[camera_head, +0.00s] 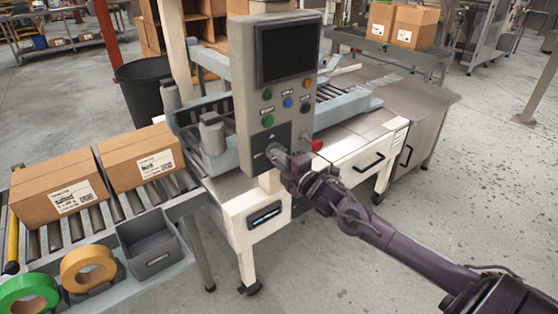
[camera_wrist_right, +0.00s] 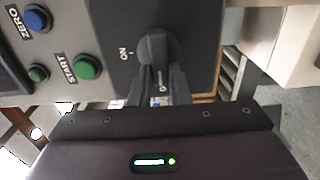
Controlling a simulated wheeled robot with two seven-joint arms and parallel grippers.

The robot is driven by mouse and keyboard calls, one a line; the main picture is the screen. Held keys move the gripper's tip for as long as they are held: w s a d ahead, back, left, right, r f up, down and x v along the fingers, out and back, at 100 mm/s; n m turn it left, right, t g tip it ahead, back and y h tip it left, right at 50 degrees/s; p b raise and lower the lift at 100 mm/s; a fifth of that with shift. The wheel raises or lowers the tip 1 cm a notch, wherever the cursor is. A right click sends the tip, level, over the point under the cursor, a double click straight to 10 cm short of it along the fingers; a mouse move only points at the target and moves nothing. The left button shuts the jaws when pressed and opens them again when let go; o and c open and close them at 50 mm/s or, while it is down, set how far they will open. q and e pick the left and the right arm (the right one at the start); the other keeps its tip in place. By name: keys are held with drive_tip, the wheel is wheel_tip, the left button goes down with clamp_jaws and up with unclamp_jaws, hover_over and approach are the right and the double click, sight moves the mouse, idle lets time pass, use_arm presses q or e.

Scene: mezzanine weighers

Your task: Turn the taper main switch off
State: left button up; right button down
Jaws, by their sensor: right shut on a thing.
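The main switch is a grey rotary knob (camera_wrist_right: 157,48) on a dark plate (camera_wrist_right: 200,25) at the bottom of the taper's control panel (camera_head: 262,90). In the right wrist view an ON mark is beside the knob on the left. In the head view the dark plate (camera_head: 259,141) shows, with the knob mostly hidden by my gripper. My right gripper (camera_head: 283,158) is at the panel's lower front, its fingers (camera_wrist_right: 160,80) closed on either side of the knob. I cannot tell clearly which way the knob points. My left gripper is not in view.
A red button (camera_head: 317,145) sits just right of my gripper. Green START (camera_wrist_right: 88,67) and blue ZERO (camera_wrist_right: 37,18) buttons are near the plate. Cartons (camera_head: 58,190) stand on the roller conveyor at left, with tape rolls (camera_head: 88,268) in front. Open floor lies at lower right.

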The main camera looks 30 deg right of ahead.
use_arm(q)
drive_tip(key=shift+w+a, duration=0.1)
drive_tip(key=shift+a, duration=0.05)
use_arm(e)
drive_tip(key=shift+f, duration=0.1)
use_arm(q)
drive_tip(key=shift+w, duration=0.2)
use_arm(e)
drive_tip(key=c, duration=1.4)
unclamp_jaws()
drive_tip(key=shift+o, duration=0.2)
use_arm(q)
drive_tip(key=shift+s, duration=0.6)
use_arm(e)
drive_tip(key=s, duration=0.7)
drive_tip(key=shift+s+d, duration=0.3)
drive_tip(key=shift+s, duration=0.1)
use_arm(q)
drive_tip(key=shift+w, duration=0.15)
